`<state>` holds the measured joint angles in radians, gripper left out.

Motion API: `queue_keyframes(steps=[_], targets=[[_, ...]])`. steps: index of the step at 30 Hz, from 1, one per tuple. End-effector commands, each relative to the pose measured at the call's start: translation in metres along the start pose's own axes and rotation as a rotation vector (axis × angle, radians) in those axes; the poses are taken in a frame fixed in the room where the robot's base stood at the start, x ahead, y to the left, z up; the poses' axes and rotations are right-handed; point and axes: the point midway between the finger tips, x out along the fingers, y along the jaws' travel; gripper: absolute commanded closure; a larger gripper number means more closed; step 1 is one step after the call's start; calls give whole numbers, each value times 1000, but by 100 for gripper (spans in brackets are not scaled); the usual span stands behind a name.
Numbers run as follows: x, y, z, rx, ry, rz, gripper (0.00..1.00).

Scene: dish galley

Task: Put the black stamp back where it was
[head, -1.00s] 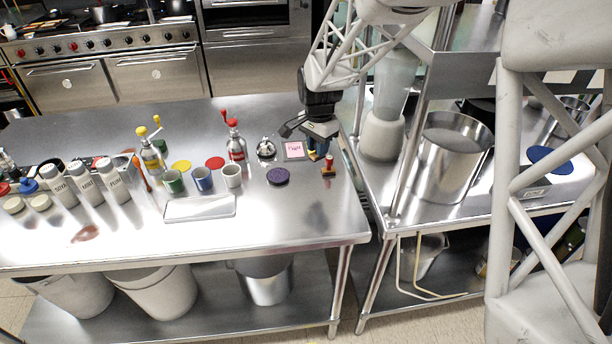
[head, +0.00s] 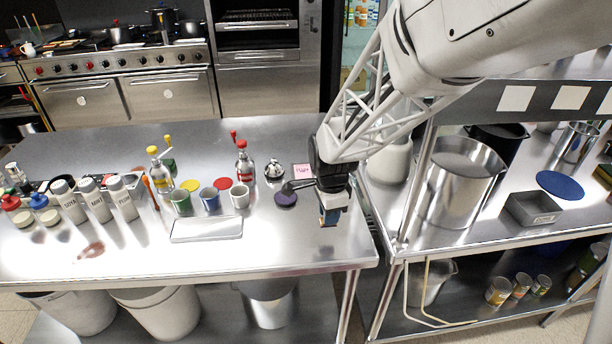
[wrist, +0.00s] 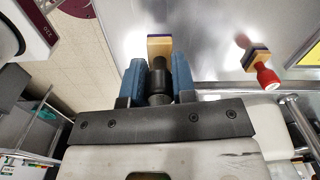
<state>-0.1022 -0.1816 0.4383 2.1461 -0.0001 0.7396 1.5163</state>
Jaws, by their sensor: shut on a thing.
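My gripper (head: 330,215) is over the right part of the steel table, near its front right corner. In the wrist view, the blue fingers of my gripper (wrist: 158,85) are shut on the black stamp (wrist: 160,47); its black handle lies between them and its wooden block points away from me. In the head view the held stamp is mostly hidden by the gripper. A red-handled stamp (wrist: 262,68) stands apart, to the right in the wrist view; my arm hides it in the head view. A dark purple round pad (head: 286,199) lies left of my gripper.
A pink note (head: 302,171) and a bell (head: 274,169) are behind the pad. Cups, bottles and a pale tray (head: 207,229) stand to the left. A right-hand counter holds a steel pot (head: 462,185) and a grey bin (head: 533,209).

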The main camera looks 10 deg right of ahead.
Motion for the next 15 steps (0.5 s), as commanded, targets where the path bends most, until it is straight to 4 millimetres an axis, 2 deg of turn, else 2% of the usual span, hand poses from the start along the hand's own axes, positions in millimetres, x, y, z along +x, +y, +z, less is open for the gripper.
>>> queue_keyframes(steps=[8,15], targets=[[0,-8,-1,-1,0,0,90],[3,-33,-2,-1,0,1,90]])
